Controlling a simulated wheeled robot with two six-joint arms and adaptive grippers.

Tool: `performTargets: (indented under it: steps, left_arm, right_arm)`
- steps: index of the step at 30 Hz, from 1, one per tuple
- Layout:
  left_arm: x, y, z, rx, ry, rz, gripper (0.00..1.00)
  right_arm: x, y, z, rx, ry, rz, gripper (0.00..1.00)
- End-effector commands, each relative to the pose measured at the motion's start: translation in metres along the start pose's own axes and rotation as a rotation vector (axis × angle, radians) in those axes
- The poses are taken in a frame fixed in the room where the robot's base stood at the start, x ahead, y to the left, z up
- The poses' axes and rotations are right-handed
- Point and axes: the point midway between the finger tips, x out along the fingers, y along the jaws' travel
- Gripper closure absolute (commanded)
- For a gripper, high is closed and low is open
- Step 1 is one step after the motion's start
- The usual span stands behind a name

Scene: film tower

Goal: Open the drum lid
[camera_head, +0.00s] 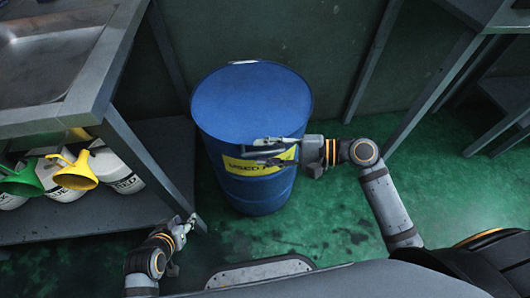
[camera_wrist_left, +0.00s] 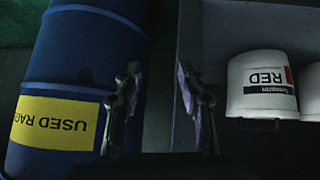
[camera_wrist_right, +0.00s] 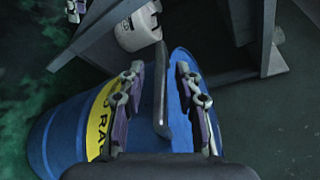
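The blue drum (camera_head: 245,95) stands upright on the floor with its flat blue lid (camera_head: 250,88) down on top. A yellow "USED RAGS" label is on its side. The drum also shows at the left of the left wrist view (camera_wrist_left: 95,45). My right gripper (camera_head: 264,152) is at the drum's near upper edge. In the right wrist view its fingers are apart, with a dark grey bar-like handle (camera_wrist_right: 161,95) between them and gaps on both sides. My left gripper (camera_head: 186,226) is open and empty, low beside the drum, near the shelf corner.
A metal sink bench (camera_head: 85,75) with a lower shelf (camera_head: 100,215) stands left of the drum. White containers and green and yellow funnels (camera_head: 75,172) sit on it. Metal frames stand at the right. Green floor (camera_head: 340,200) is clear right of the drum.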

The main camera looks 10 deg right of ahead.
Motion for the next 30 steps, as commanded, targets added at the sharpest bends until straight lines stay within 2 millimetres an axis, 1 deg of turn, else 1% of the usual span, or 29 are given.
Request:
performTargets:
  steps: [2, 5, 12, 13, 14, 20, 30]
  left_arm:
    - [0.001, -0.001, -0.008, 0.003, 0.031, -0.002, 0.6]
    - [0.001, -0.001, -0.013, 0.004, 0.052, -0.004, 0.6]
    - [0.0, -0.001, -0.015, 0.004, 0.058, -0.004, 0.6]
    - [0.0, -0.001, -0.015, 0.004, 0.058, -0.004, 0.6]
    - [0.0, -0.001, -0.015, 0.004, 0.058, -0.004, 0.6]
    - [0.001, -0.001, -0.015, 0.004, 0.057, -0.004, 0.6]
    - [0.001, -0.001, -0.015, 0.004, 0.056, -0.004, 0.6]
  right_arm:
    - [0.003, -0.001, 0.0, 0.0, -0.001, -0.003, 0.66]
    - [0.005, 0.0, 0.0, 0.0, 0.0, 0.0, 0.66]
    - [0.005, 0.0, 0.0, 0.0, 0.001, 0.0, 0.66]
    - [0.005, 0.0, 0.0, 0.0, 0.001, 0.0, 0.68]
    - [0.005, 0.0, 0.0, 0.0, 0.001, 0.0, 0.72]
    - [0.005, 0.0, 0.0, 0.0, 0.001, 0.0, 0.99]
    - [0.005, 0.0, 0.0, 0.001, 0.0, 0.001, 1.0]
